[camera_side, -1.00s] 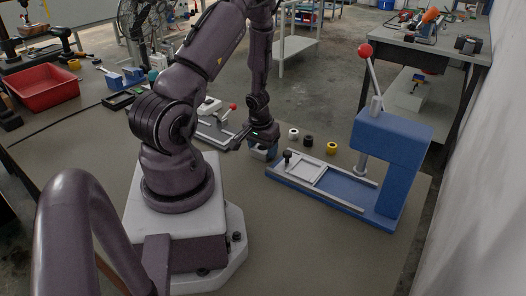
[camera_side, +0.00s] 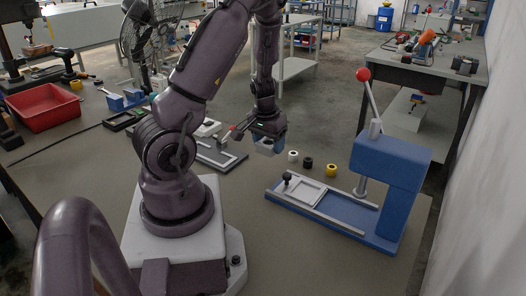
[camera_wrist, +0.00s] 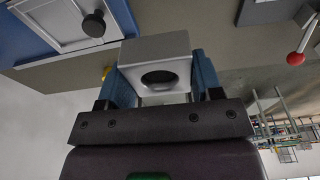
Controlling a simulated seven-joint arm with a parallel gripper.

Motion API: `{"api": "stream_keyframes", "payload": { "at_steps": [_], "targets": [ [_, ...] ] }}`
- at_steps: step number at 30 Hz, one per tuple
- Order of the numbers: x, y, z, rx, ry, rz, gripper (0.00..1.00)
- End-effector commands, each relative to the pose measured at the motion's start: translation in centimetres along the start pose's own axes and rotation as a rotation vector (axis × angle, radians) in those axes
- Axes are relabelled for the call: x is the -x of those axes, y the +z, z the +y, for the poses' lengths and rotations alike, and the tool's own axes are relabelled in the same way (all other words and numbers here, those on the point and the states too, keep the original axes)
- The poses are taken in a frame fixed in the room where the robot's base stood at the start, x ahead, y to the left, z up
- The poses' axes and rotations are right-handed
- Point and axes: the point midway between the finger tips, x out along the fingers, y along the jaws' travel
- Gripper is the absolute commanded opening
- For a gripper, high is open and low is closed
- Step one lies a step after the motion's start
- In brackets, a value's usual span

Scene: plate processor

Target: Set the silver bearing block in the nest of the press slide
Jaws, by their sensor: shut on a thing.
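The silver bearing block (camera_wrist: 155,48), a light grey block with a round bore, is clamped between the blue fingers of my gripper (camera_wrist: 157,80) in the wrist view. In the side view my gripper (camera_side: 267,139) holds the block (camera_side: 266,149) in the air, left of and above the press slide. The slide's pale frame with its nest (camera_side: 306,191) lies on the blue press base, with a black knob at its left end. The slide (camera_wrist: 60,22) also shows at upper left in the wrist view, apart from the block.
The blue press (camera_side: 392,168) with its red-balled lever stands at right. White, black and yellow rings (camera_side: 331,170) lie behind the slide. A grey fixture (camera_side: 216,156) with a red-knobbed handle is left of my gripper. A red bin (camera_side: 45,106) is far left.

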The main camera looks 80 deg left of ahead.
Motion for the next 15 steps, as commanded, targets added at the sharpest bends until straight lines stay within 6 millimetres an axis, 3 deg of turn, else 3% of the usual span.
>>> {"api": "stream_keyframes", "payload": {
  "at_steps": [4,9,12,15],
  "targets": [
    [0.7,-0.4,5.3,-0.149,0.018,0.005,0.31],
    [1.4,0.4,11.2,-0.208,0.023,0.003,0.31],
    [1.7,1.0,13.3,-0.18,0.018,0.0,0.31],
    [1.9,1.3,13.8,-0.117,0.008,-0.001,0.31]
  ]
}}
